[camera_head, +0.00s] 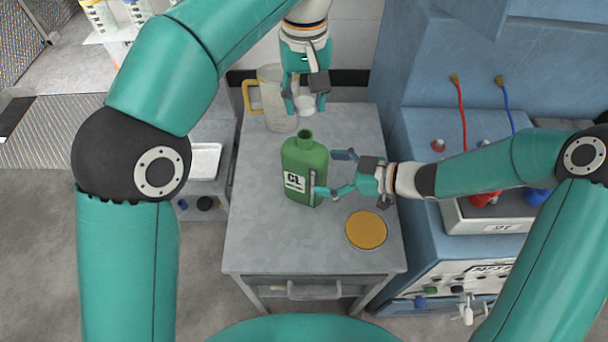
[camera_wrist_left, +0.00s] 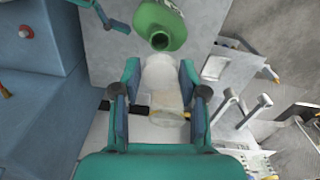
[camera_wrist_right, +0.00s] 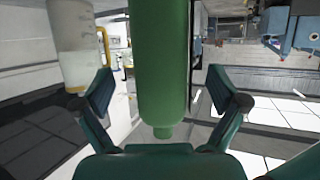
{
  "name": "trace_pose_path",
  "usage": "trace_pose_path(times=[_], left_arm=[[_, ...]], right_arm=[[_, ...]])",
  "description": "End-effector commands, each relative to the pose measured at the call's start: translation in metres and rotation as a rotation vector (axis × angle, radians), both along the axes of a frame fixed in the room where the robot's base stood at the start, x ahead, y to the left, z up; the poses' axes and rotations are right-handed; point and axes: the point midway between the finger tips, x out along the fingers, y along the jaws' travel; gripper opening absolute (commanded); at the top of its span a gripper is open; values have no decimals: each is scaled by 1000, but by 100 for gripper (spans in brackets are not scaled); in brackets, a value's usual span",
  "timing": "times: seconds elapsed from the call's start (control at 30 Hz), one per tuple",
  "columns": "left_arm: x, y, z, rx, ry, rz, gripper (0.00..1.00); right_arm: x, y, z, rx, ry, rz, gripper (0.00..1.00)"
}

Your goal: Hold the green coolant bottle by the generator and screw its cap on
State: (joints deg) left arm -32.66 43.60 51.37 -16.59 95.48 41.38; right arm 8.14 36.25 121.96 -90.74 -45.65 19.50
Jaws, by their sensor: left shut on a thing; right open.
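The green coolant bottle (camera_head: 304,165), labelled "CL", stands upright on the grey cabinet top with its neck open. Its neck also shows in the left wrist view (camera_wrist_left: 160,32). My left gripper (camera_head: 305,98) is shut on the white cap (camera_head: 306,106), held above and behind the bottle, apart from its neck. The cap is between the fingers in the left wrist view (camera_wrist_left: 159,72). My right gripper (camera_head: 326,172) is open at the bottle's right side. In the right wrist view the bottle (camera_wrist_right: 160,70) stands between its spread fingers, with gaps on both sides.
A clear jug (camera_head: 272,90) with a yellow handle stands at the back of the cabinet top (camera_head: 270,235), behind the bottle. An orange disc (camera_head: 366,229) lies at front right. Blue equipment with red and blue leads (camera_head: 462,105) stands at the right. The front left top is clear.

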Motion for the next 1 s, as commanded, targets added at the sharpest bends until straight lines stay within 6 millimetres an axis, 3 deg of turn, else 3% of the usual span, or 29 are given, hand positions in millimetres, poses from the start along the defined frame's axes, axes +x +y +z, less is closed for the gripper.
trace_pose_path(times=[0.3, 0.73, 1.0], left_arm=[[0, -1, 0, 0, 0, -1, 29], [0, -1, 0, 0, 0, -2, 29], [0, -1, 0, 0, 0, -3, 29]], right_arm=[[15, 36, -17, -1, 1, 1, 96], [18, 43, -20, 0, -1, -2, 96], [18, 43, -20, 0, 0, -3, 53]])
